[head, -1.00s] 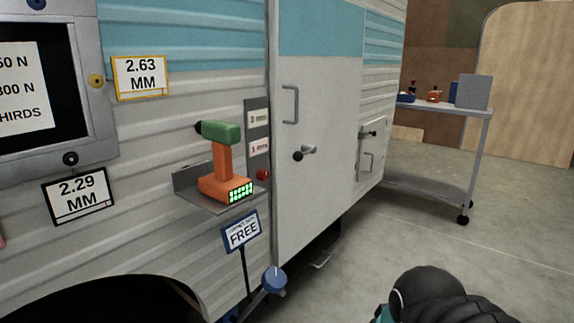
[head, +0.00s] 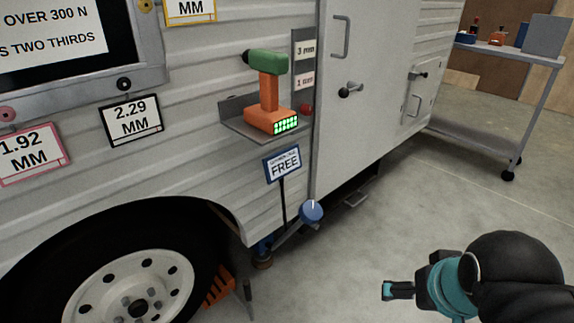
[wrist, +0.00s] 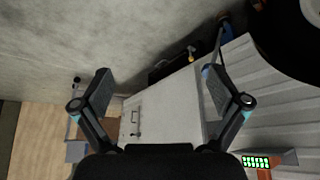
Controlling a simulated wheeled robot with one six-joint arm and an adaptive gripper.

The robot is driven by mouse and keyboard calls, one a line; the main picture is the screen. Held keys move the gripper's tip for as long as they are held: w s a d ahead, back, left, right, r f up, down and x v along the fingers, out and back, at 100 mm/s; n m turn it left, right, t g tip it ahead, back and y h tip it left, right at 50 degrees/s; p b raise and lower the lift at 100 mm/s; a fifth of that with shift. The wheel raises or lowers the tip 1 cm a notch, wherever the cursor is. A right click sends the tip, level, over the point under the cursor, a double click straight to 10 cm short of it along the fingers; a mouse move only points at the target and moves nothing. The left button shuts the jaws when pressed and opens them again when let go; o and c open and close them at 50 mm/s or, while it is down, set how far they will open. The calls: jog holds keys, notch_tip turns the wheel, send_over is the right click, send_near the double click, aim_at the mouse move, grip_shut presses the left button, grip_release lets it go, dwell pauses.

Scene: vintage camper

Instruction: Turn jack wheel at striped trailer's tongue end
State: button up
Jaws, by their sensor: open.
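The striped trailer's ribbed pale side (head: 195,145) fills the left and middle of the head view, and its ribbed wall (wrist: 270,90) shows at the right of the wrist view. A blue round knob (head: 311,211) on a slanted metal lever sits low by the trailer's skirt, beside a small sign (head: 282,163) reading FREE. I cannot tell whether it belongs to the jack. I make out no clear jack wheel or tongue. My gripper (head: 392,290) is at the lower right of the head view, apart from the trailer. In the wrist view its fingers (wrist: 160,85) are spread and empty.
A tyre (head: 130,285) sits under the wheel arch, with an orange chock (head: 218,287) beside it. A green and orange drill (head: 268,95) stands on a wall shelf. A door (head: 365,100) and a metal cart (head: 530,115) are further right. Concrete floor (head: 400,215) is clear between.

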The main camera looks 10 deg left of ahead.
dwell(0.3)
jog(key=n+g+y+b, duration=0.2)
jog(key=n+y+b, duration=0.1)
jog(key=n+b, duration=0.5)
send_near(313, 211)
jog(key=shift+n, duration=0.3)
jog(key=x, duration=1)
jog(key=shift+a+f, duration=0.1)
jog(key=shift+f, duration=0.2)
